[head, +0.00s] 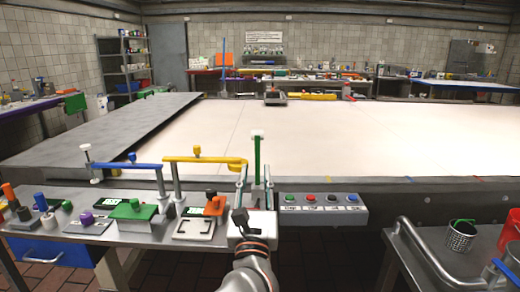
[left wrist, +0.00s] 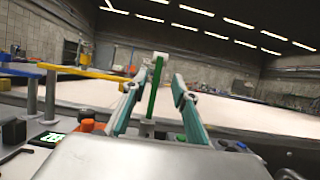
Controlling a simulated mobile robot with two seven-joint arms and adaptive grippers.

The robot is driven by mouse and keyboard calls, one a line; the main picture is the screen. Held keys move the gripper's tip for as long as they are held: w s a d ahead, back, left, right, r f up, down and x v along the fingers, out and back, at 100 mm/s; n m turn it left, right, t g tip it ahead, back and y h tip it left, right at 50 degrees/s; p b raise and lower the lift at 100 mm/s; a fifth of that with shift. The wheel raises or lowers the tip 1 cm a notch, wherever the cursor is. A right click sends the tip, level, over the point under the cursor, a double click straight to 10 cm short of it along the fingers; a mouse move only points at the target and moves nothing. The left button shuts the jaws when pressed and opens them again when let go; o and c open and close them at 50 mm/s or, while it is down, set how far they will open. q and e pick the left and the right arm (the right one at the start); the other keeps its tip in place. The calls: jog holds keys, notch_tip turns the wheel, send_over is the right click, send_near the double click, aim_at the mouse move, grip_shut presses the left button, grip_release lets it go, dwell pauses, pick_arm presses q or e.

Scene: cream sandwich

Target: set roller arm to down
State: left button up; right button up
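Three coloured arms stand at the near edge of the big pale table; no label shows which is the roller arm. A green arm (head: 257,160) points up with a white knob at its top. A blue arm (head: 128,165) and a yellow arm (head: 200,159) lie level on posts. My left gripper (head: 256,184) is just in front of the green arm. In the left wrist view its fingers (left wrist: 155,88) are apart, with the green arm (left wrist: 152,90) showing between them. I cannot tell whether the fingertips reach it. My right gripper is out of view.
A grey button box (head: 323,208) stands right of my left gripper. A metal side bench (head: 60,222) at left holds green, orange and purple pieces. A cart with a rail (head: 425,255) and a mesh cup (head: 461,235) is at right. The pale table surface (head: 330,140) is mostly clear.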

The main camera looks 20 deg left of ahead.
aim_at(257, 150)
pick_arm(q)
jog(key=w, duration=0.2)
jog(key=w+a, duration=0.1)
jog(key=w, duration=0.2)
jog(key=w+a+b, duration=0.1)
jog(key=w, duration=0.2)
jog(key=shift+w+a+f, duration=0.1)
jog(key=shift+w+a, duration=0.05)
jog(key=shift+a, duration=0.1)
jog(key=x, duration=0.3)
jog(key=shift+w+r, duration=0.25)
jog(key=shift+w, duration=0.05)
jog(key=shift+w+a+r, duration=0.25)
jog(key=shift+w, duration=0.35)
grip_shut()
